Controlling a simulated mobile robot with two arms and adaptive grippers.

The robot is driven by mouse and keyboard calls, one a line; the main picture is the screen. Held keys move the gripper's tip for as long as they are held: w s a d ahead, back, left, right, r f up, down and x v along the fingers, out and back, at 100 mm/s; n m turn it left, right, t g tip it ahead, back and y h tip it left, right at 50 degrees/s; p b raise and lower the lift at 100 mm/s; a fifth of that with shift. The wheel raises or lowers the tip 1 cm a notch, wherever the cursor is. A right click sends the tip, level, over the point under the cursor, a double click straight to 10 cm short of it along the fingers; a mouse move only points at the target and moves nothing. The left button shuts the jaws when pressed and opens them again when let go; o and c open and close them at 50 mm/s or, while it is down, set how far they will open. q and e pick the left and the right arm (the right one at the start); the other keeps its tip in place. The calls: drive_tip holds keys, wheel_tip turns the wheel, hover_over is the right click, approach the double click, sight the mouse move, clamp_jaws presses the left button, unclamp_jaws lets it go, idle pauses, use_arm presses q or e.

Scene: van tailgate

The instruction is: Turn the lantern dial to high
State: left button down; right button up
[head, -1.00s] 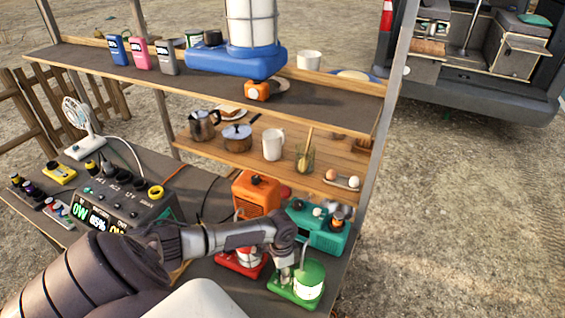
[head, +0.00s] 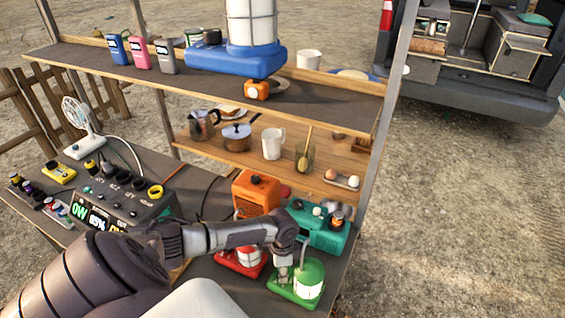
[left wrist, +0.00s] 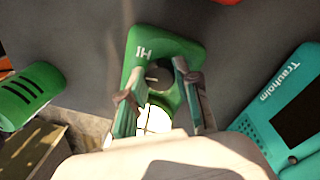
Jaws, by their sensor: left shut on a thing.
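The green lantern (head: 295,288) stands near the front right edge of the lower table. Its green base (left wrist: 190,42) fills the middle of the left wrist view, with the letters "HI" beside a dark round dial (left wrist: 160,76). My left gripper (head: 284,280) points down at the base, next to the lantern's body. In the left wrist view its two fingers (left wrist: 157,72) are on either side of the dial, shut on it. The dial's pointer is too small to read for certain. My right gripper is not in view.
A red lantern (head: 240,260) stands close to the left of the green one. A teal radio (head: 318,238) and an orange box (head: 257,195) are just behind. A power station (head: 120,200) stands on the left. A blue lantern (head: 235,62) is on the upper shelf.

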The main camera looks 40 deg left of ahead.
use_arm(q)
drive_tip(key=c, duration=0.8)
unclamp_jaws()
wheel_tip(320, 180, up, 12)
drive_tip(key=shift+w+a, duration=0.35)
drive_tip(key=shift+c, duration=0.2)
